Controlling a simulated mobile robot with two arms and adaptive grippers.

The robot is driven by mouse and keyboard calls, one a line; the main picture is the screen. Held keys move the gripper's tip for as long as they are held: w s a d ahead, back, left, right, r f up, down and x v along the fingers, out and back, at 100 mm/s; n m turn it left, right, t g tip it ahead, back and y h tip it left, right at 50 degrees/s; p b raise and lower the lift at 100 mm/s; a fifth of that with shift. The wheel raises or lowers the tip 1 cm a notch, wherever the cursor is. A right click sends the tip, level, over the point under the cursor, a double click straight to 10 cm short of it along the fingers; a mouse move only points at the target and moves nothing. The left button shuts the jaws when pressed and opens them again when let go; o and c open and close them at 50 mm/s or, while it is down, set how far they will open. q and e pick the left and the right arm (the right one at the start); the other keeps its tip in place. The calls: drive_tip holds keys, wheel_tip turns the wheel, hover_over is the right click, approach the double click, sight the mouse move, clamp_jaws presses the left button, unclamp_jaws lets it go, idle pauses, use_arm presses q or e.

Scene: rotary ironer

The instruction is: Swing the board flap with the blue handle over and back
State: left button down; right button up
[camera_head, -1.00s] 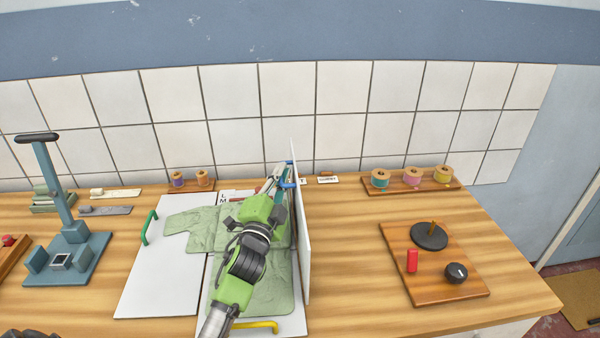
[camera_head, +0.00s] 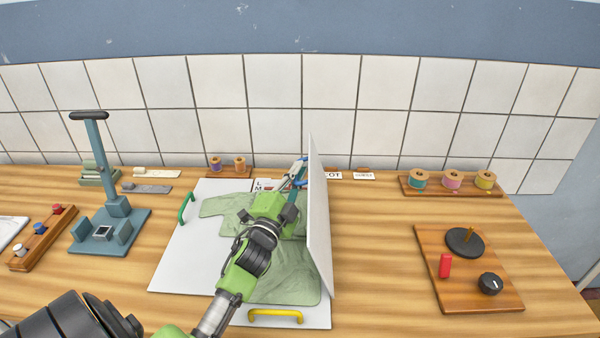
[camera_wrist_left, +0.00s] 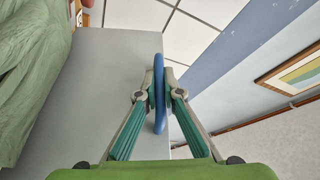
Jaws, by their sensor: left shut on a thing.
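The white board flap (camera_head: 318,220) stands nearly upright at the right edge of the board, leaning slightly left. My left gripper (camera_head: 299,175) is shut on the blue handle (camera_head: 302,183) at the flap's upper far part. In the left wrist view the blue handle (camera_wrist_left: 159,95) runs between the two closed fingers (camera_wrist_left: 160,90), with the grey flap face (camera_wrist_left: 95,95) behind it. A green cloth garment (camera_head: 285,265) lies flat on the board (camera_head: 185,265), partly hidden by my left arm. My right gripper is not in view.
A green handle (camera_head: 186,208) and a yellow handle (camera_head: 275,314) are on the board's left and front edges. A blue-grey press (camera_head: 110,220) stands left. A wooden base with a knob (camera_head: 490,284) and a spool rack (camera_head: 450,188) lie right. Table between flap and base is clear.

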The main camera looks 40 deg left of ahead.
use_arm(q)
drive_tip(key=shift+a+f, duration=0.2)
drive_tip(key=shift+f, duration=0.1)
drive_tip(key=c, duration=2.5)
unclamp_jaws()
drive_tip(key=shift+c, duration=0.2)
drive_tip(key=shift+o, duration=0.5)
drive_tip(key=shift+s+a+r, duration=0.1)
drive_tip(key=shift+s+a, duration=0.15)
drive_tip(key=shift+s, duration=0.05)
drive_tip(key=shift+s+d, duration=0.1)
drive_tip(key=shift+d, duration=0.1)
drive_tip(key=v, duration=1.1)
drive_tip(key=shift+s, duration=0.4)
